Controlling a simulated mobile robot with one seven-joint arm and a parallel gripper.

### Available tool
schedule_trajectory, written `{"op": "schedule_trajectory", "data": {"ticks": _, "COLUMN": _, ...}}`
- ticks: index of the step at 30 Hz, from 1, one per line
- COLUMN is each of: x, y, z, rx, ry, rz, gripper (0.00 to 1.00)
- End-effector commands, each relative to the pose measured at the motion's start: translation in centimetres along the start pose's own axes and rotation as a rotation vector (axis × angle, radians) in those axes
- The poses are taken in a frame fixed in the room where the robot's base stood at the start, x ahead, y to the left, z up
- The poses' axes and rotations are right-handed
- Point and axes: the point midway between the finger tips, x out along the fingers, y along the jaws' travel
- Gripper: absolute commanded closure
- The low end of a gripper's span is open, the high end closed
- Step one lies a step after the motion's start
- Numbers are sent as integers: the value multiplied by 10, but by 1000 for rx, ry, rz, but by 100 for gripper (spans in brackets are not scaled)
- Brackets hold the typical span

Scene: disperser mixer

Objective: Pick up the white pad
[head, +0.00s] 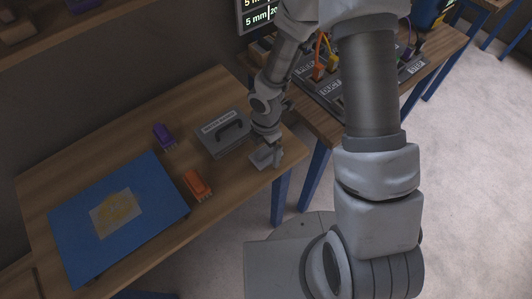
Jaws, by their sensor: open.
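My gripper (266,158) is at the right end of the wooden table, pointing down, low over the tabletop. It is open. A small pale grey-white piece shows at its fingertips; I cannot tell whether it is a pad or part of the gripper. A pale, flat square (102,221) with a yellow round patch lies on the blue board (76,248) at the left, well apart from my gripper. I cannot tell for sure which of the two is the white pad.
A grey box with a black handle (211,141) stands just left of my gripper. An orange object (197,185) and a purple object (163,136) stand on the wooden table (80,160). A second table with a panel and cables (328,75) is behind right.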

Motion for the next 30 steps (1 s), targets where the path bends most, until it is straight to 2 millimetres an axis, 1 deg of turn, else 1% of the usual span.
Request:
{"op": "schedule_trajectory", "data": {"ticks": 2, "x": 0, "y": 0, "z": 0, "rx": 0, "ry": 0, "rz": 0, "gripper": 2}}
{"op": "schedule_trajectory", "data": {"ticks": 6, "x": 0, "y": 0, "z": 0, "rx": 0, "ry": 0, "rz": 0, "gripper": 27}}
{"op": "schedule_trajectory", "data": {"ticks": 14, "x": -1, "y": 0, "z": 0, "rx": 0, "ry": 0, "rz": 0, "gripper": 74}}
{"op": "schedule_trajectory", "data": {"ticks": 15, "x": -1, "y": 0, "z": 0, "rx": 0, "ry": 0, "rz": 0, "gripper": 81}}
{"op": "schedule_trajectory", "data": {"ticks": 24, "x": -3, "y": 0, "z": 0, "rx": 1, "ry": 0, "rz": 1, "gripper": 81}}
{"op": "schedule_trajectory", "data": {"ticks": 28, "x": -11, "y": 1, "z": 0, "rx": 2, "ry": 0, "rz": 2, "gripper": 81}}
{"op": "schedule_trajectory", "data": {"ticks": 30, "x": -20, "y": 1, "z": 1, "rx": 3, "ry": -1, "rz": 3, "gripper": 81}}
